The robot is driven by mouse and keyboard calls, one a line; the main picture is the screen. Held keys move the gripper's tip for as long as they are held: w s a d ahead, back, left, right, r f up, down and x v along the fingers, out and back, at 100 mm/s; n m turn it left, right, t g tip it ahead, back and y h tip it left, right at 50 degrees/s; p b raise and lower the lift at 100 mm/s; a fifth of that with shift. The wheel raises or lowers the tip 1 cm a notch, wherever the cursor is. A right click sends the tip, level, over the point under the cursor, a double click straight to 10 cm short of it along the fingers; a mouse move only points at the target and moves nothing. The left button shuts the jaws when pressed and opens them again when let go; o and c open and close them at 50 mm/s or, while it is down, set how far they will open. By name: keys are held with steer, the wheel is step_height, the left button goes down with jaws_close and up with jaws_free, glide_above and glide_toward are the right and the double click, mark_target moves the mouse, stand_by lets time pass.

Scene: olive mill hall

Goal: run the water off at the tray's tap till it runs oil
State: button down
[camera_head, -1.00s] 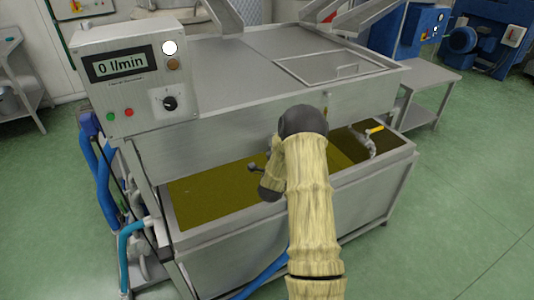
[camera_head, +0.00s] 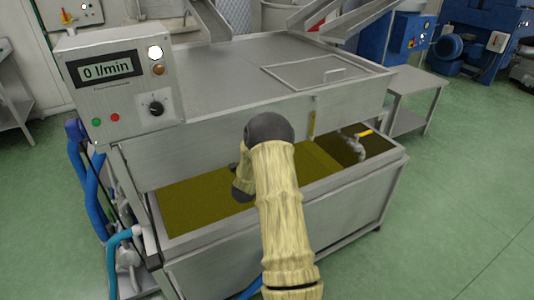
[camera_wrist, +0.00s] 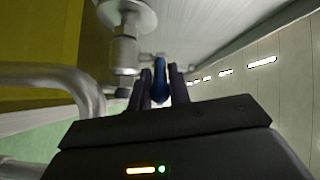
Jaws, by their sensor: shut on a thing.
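The steel tray (camera_head: 400,165) holds olive-yellow liquid (camera_head: 195,200) in its long part and darker brown liquid (camera_head: 345,148) in its right part. A tap with a yellow lever (camera_head: 365,133) stands at the right part. In the wrist view a metal fitting (camera_wrist: 125,50), looking like a tap body, hangs close ahead, with a bent pipe (camera_wrist: 60,78) at left. My gripper (camera_wrist: 161,85) is shut on a blue piece (camera_wrist: 160,78), seemingly a tap lever. In the head view my arm hides the gripper and that tap.
The panel display (camera_head: 107,70) reads 0 l/min, and a white lamp (camera_head: 155,52) is lit beside it. The steel machine cover (camera_head: 230,75) rises behind the tray. Blue hoses (camera_head: 90,175) hang at left. Green floor is free at right.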

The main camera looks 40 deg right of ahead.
steer(key=c, duration=1.6)
jaws_free()
steer(key=shift+a, duration=0.1)
steer(key=b+v, duration=0.2)
steer(key=v, duration=1.5)
steer(key=shift+s, duration=0.15)
